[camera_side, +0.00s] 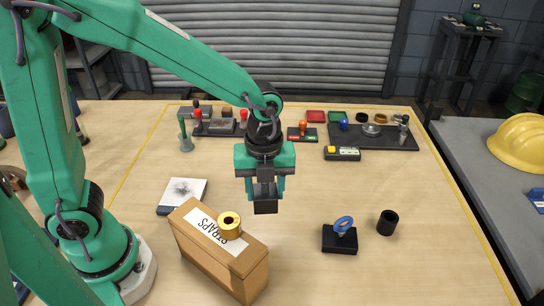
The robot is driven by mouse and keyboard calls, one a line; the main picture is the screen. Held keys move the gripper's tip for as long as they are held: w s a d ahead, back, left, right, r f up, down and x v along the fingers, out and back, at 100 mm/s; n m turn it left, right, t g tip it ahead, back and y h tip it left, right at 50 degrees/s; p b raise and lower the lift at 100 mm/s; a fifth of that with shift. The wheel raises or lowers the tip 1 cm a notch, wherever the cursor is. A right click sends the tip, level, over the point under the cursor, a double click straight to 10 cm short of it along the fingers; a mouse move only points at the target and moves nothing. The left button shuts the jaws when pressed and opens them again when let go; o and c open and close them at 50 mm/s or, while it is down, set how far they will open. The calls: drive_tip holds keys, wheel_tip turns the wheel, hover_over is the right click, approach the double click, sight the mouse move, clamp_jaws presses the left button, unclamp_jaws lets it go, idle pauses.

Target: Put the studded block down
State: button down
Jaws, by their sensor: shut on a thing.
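My gripper (265,188) points straight down over the middle of the table, with its fingers shut on a dark block. This block (265,207) shows below the fingertips and appears to hang above the table top. I take it for the studded block, but its studs cannot be made out. The fingers hide its upper part. The wooden table (335,190) has bare surface around and to the right of the gripper.
A cardboard box (195,250) marked STRAPS, with a brass ring (229,225) on it, stands in front left. A black block with a blue loop (343,225) and a black cylinder (387,222) stand right. Dark trays (410,140) line the back. A pad (182,196) lies left.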

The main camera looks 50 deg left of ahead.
sight(263, 203)
drive_tip(key=w+a+r+n, duration=0.3)
drive_tip(key=a+n, duration=0.3)
drive_tip(key=n, duration=0.6)
drive_tip(key=w+a+r+n, duration=0.4)
drive_tip(key=a+n, duration=0.3)
drive_tip(key=n, duration=0.6)
drive_tip(key=shift+w+n, duration=0.3)
drive_tip(key=shift+w, duration=0.55)
drive_tip(key=shift+d+f, duration=0.1)
drive_tip(key=s+d+f+m, duration=0.2)
drive_tip(key=s+d, duration=0.1)
drive_tip(key=d, duration=0.2)
drive_tip(key=s+d+f+m, duration=0.2)
drive_tip(key=s+d+m, duration=0.1)
drive_tip(key=s+d, duration=0.1)
drive_tip(key=s+d+f+m, duration=0.2)
drive_tip(key=s+d+m, duration=0.1)
drive_tip(key=d, duration=0.3)
drive_tip(key=shift+s+f, duration=0.15)
drive_tip(key=shift+s, duration=0.1)
drive_tip(key=shift+s+d+f+m, duration=0.25)
drive_tip(key=shift+s+m, duration=0.25)
